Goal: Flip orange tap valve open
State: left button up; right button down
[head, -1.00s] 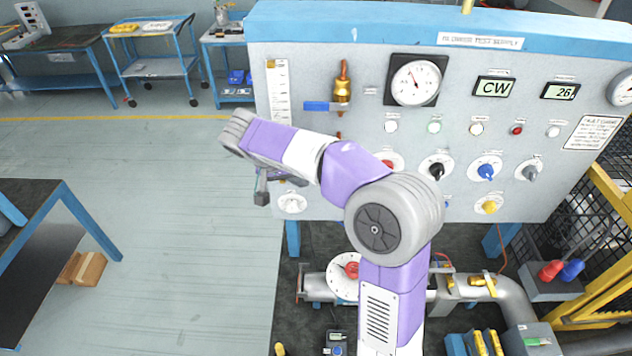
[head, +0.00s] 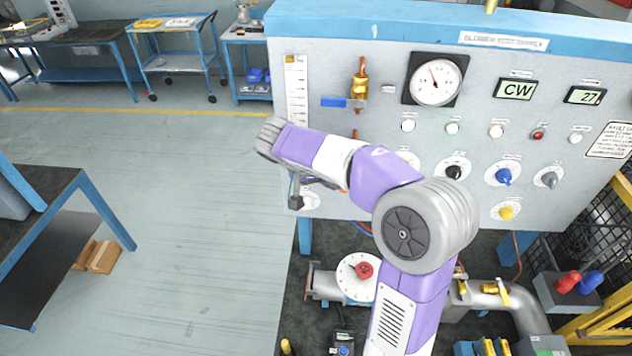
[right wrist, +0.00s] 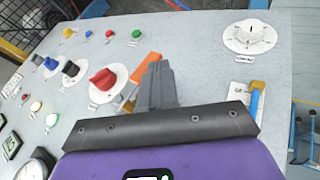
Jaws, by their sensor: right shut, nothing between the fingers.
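The orange tap handle (right wrist: 146,68) shows in the right wrist view as a flat bar slanting along the panel, between the red knob and my fingers. Its lower part is hidden by my fingers. My right gripper (right wrist: 156,66) is shut and empty, its grey fingertips right beside the handle. I cannot tell whether they touch it. In the head view my right arm crosses in front of the panel's lower left and hides most of the tap. My left gripper is not in view.
The grey panel (head: 330,78) carries a blue-handled valve (head: 345,102), a gauge (head: 435,79), and several lamps and knobs. The red knob (right wrist: 103,77) and white dial (right wrist: 250,38) lie either side of my fingers. Pipework (head: 325,285) runs below.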

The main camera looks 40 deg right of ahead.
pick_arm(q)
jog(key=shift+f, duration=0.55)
pick_arm(e)
jog(key=shift+s+d+f+g+h, duration=0.3)
jog(key=shift+d+f+g+h, duration=0.05)
jog(key=shift+g+h, duration=0.05)
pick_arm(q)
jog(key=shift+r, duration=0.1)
pick_arm(e)
jog(key=shift+a+r, duration=0.1)
